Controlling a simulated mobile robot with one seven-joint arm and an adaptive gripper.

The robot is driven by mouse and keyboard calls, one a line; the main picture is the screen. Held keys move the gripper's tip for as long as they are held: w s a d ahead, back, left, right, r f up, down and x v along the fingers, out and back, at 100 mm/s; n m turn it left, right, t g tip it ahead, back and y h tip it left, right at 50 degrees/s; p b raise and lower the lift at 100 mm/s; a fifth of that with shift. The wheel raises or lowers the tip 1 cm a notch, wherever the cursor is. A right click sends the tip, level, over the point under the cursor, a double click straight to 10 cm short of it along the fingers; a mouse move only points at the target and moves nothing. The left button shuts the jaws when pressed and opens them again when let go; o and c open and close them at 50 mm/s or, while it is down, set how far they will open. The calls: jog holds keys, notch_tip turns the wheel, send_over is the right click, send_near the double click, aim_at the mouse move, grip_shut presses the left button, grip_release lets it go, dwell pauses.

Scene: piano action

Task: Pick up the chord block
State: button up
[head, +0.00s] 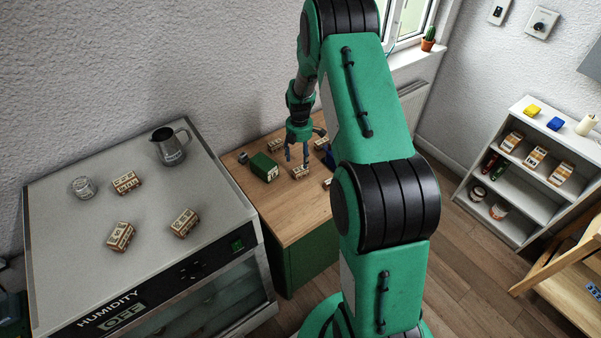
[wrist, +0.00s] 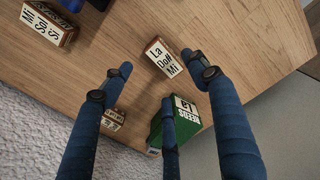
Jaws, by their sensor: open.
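Several wooden chord blocks with white lettered faces are in view, and I cannot tell which one the task means. One reading "La Do# Mi" (wrist: 164,58) lies on the wooden desktop, between and just beyond my fingertips in the wrist view; it appears to be the block (head: 300,172) below my gripper in the head view. Another, reading "Mi Sol Si" (wrist: 46,24), lies at the upper left of the wrist view. A third (wrist: 113,120) is partly hidden behind a finger. My gripper (head: 297,156) is open and empty above the desk; its blue fingers (wrist: 157,76) are spread.
A green reeds box (head: 264,168) stands close to the fingers. More blocks (head: 276,145) are on the desk (head: 290,220). The humidity cabinet (head: 75,225) at left carries blocks, a jar (head: 84,188) and a pitcher (head: 170,148). A shelf (head: 510,170) stands right.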

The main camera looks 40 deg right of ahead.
aim_at(300, 167)
jog(key=shift+f, duration=1.05)
jog(key=shift+f, duration=0.1)
jog(key=shift+s+f, duration=0.1)
jog(key=shift+f, duration=2.35)
jog(key=c, duration=1.3)
